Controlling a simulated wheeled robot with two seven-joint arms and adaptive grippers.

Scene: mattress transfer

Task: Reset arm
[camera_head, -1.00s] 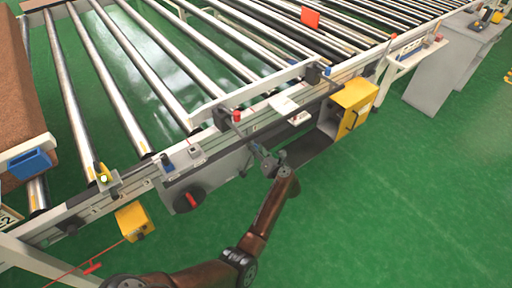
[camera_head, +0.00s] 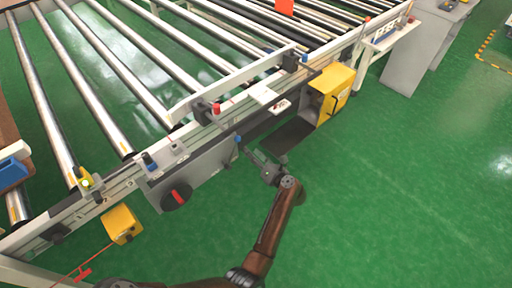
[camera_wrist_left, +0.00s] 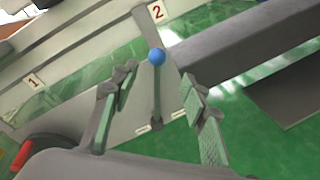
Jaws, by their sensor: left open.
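My left gripper (camera_head: 252,152) is at the front side of the roller conveyor (camera_head: 205,130), its arm coming up from the bottom of the head view. Its fingers are spread and empty in the left wrist view (camera_wrist_left: 158,92). A lever with a blue ball knob (camera_wrist_left: 157,57) stands between and beyond the fingertips, with nothing visibly gripping it. The blue knob also shows in the head view (camera_head: 238,138), just off the fingertips. My right gripper is not in view.
A grey box with a red-handled black dial (camera_head: 176,196) is on the conveyor side. A yellow box (camera_head: 334,92) and a dark plate (camera_head: 288,136) are near the gripper on the right. Labels 1 (camera_wrist_left: 34,80) and 2 (camera_wrist_left: 158,12) mark the panel.

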